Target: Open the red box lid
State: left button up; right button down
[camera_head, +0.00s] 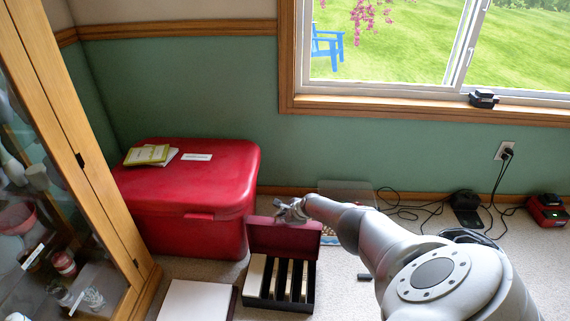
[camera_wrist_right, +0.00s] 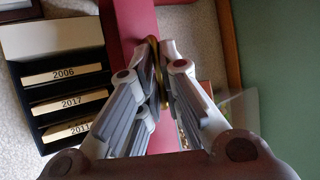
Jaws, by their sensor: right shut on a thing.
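A small box (camera_head: 312,294) with a black inside and cream dividers stands on the carpet. Its red lid (camera_head: 270,240) is raised, roughly upright at the back edge. My right gripper (camera_head: 290,211) is at the lid's top edge, shut on the lid. In the right wrist view the fingers (camera_wrist_right: 160,72) close at the red lid (camera_wrist_right: 123,35), with a gold-coloured edge between them. That view also shows the box's dividers (camera_wrist_right: 65,75), labelled with years such as 2006 and 2017. My left gripper is not in view.
A large red chest (camera_head: 185,226), its lid down with booklets (camera_head: 150,154) on top, stands behind left. A glass cabinet (camera_head: 85,150) is at the left. A white-topped item (camera_head: 197,301) lies beside the small box. Cables (camera_head: 410,207) lie along the wall.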

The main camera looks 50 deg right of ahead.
jog(key=shift+w+r, duration=0.1)
jog(key=c, duration=1.6)
grip_release()
jog(key=shift+d+r, duration=0.15)
jog(key=shift+r, duration=0.05)
jog(key=shift+s+r, duration=0.15)
jog(key=shift+s, duration=0.1)
jog(key=shift+s+r, duration=0.2)
jog(key=shift+s, duration=0.25)
jog(key=shift+s+a+f, duration=0.1)
jog(key=shift+s+a, duration=0.5)
jog(key=shift+s, duration=2.6)
jog(key=shift+s+a+r, duration=0.1)
jog(key=shift+s+a, duration=0.55)
jog(key=shift+s, duration=2.55)
jog(key=shift+s+a+f, duration=0.1)
jog(key=shift+s+a, duration=0.5)
jog(key=shift+s, duration=2.6)
